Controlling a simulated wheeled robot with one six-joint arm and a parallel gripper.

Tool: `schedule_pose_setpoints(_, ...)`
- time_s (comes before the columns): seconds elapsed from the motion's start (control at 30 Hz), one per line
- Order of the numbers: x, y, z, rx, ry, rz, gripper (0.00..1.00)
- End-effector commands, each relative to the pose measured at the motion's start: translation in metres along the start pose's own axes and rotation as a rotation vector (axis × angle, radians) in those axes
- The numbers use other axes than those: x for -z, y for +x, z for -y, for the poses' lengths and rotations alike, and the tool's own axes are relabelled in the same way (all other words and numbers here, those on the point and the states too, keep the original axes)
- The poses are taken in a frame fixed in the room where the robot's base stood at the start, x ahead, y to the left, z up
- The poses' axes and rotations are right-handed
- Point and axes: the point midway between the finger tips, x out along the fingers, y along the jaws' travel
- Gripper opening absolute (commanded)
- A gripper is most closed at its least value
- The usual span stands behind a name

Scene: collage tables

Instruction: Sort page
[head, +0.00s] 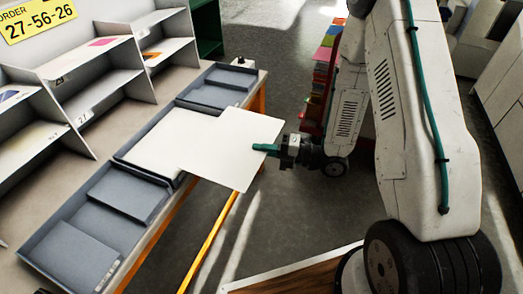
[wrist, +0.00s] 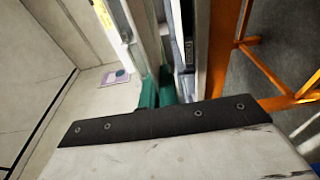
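My gripper (head: 266,149), with teal fingers, is shut on the right edge of a white page (head: 235,150). The page is held out over the front edge of the table and overlaps the view of the tray. Another white sheet (head: 165,138) lies in the middle grey tray (head: 124,158), to the left of the held page. In the wrist view the teal fingers (wrist: 158,92) are close together, with the page (wrist: 148,35) nearly edge-on between them. Any print on the page cannot be made out.
White shelves (head: 95,52) with numbered labels stand behind the trays, some holding coloured sheets. A yellow sign (head: 38,17) reads "ORDER 27-56-26". Grey trays (head: 60,262) line the table's front. An orange frame (head: 207,240) runs below.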

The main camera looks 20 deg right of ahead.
Motion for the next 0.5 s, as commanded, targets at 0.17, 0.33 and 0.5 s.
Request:
schedule_pose_setpoints(0.17,0.007,0.005,0.0,-0.003,-0.001,-0.038,0.0)
schedule_pose_setpoints(0.33,0.004,0.027,-0.001,-0.004,-0.002,-0.041,0.0)
schedule_pose_setpoints(0.5,-0.001,0.054,-0.001,-0.004,-0.002,-0.04,0.0)
